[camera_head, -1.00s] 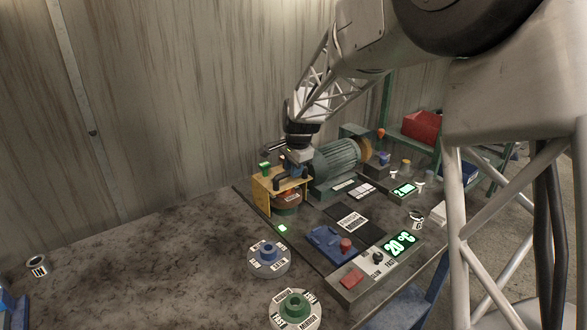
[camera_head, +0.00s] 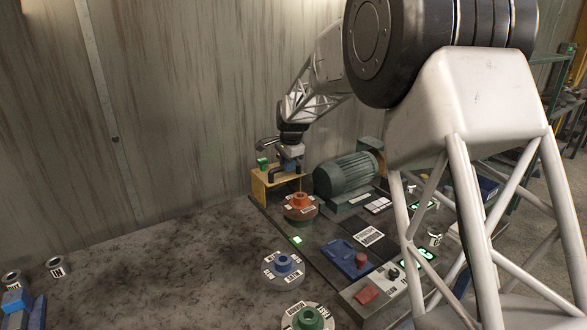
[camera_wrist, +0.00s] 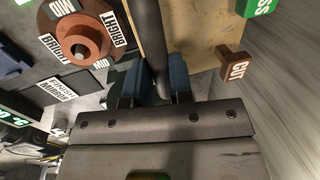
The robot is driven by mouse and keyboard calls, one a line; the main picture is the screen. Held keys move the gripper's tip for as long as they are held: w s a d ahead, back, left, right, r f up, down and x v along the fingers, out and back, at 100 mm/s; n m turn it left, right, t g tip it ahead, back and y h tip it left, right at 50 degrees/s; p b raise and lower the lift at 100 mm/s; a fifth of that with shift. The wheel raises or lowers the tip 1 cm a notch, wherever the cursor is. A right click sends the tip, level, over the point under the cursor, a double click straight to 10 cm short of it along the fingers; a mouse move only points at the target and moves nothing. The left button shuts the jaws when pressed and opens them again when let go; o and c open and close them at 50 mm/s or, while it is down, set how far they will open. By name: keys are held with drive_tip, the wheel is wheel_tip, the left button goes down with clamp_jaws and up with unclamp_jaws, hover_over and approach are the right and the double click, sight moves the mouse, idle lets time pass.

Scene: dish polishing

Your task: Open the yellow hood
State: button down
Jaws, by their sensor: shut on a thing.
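The yellow hood (camera_head: 258,188) stands at the back of the bench by the motor, and its flat panel (camera_wrist: 190,40) fills the top middle of the wrist view. My gripper (camera_head: 290,164) is at the hood's top. In the wrist view its blue fingers (camera_wrist: 161,82) are shut on the dark bar handle (camera_wrist: 148,35). The wheel with an orange hub (camera_head: 301,203) shows in front of the hood, uncovered; it also shows in the wrist view (camera_wrist: 82,42). The hood's far side is hidden.
A green motor (camera_head: 346,178) stands right of the hood. A green block (camera_head: 262,164) and a brown CUT block (camera_wrist: 235,65) are close to the hood. A blue-hubbed disc (camera_head: 284,268) and a green-hubbed disc (camera_head: 310,318) lie in front. The bench's left middle is clear.

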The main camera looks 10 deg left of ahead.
drive_tip(key=shift+w, duration=0.1)
drive_tip(key=c, duration=1)
unclamp_jaws()
drive_tip(key=shift+r, duration=0.1)
drive_tip(key=shift+s+d+r, duration=0.15)
drive_tip(key=shift+s+r, duration=0.05)
drive_tip(key=shift+r, duration=1.05)
drive_tip(key=shift+s+d+r, duration=0.2)
drive_tip(key=shift+r, duration=1)
drive_tip(key=shift+s+d+r, duration=0.15)
drive_tip(key=shift+s+r, duration=0.05)
drive_tip(key=shift+r, duration=1.05)
